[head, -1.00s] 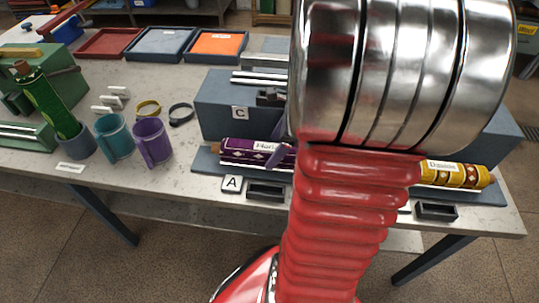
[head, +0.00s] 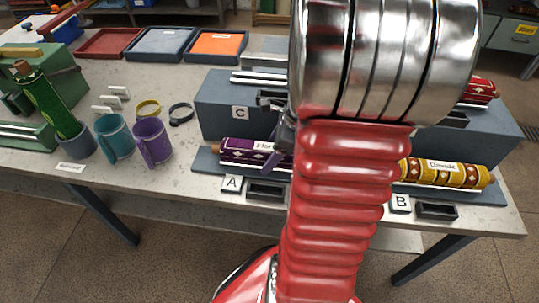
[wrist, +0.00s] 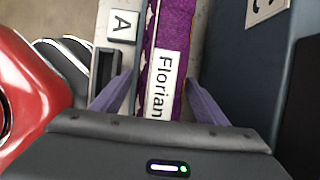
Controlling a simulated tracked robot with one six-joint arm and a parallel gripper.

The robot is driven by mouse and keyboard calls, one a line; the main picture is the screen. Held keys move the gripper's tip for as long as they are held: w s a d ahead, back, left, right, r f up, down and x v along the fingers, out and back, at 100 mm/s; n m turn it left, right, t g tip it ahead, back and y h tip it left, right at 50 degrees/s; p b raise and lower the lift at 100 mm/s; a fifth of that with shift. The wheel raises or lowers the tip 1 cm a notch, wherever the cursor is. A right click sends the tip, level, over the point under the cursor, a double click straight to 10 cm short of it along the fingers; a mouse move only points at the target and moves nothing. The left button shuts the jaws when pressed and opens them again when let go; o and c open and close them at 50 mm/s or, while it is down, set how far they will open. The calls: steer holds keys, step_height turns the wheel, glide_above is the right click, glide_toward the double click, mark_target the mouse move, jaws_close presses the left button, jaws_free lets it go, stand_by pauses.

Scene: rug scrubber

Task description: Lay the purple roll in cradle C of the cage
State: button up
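The purple roll (head: 240,150), labelled "Florian", lies on the lower front ledge of the cage (head: 222,100) behind plate A (head: 231,184). In the wrist view the roll (wrist: 172,50) runs up the picture between my gripper's two spread fingers (wrist: 158,85). My gripper (head: 283,150) is open around the roll, with a gap on the left finger's side; contact on the right is unclear. Plate C (head: 240,112) is on the upper step's front face at left, with a dark bracket (head: 270,98) beside it. No roll shows in the visible part of cradle C; my arm hides the rest.
A yellow roll (head: 445,172) lies on the lower ledge by plate B (head: 400,204). A red roll (head: 482,90) is at the upper right.

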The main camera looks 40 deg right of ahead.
mark_target(270, 147)
steer(key=c, duration=1.5)
steer(key=shift+r, duration=5.05)
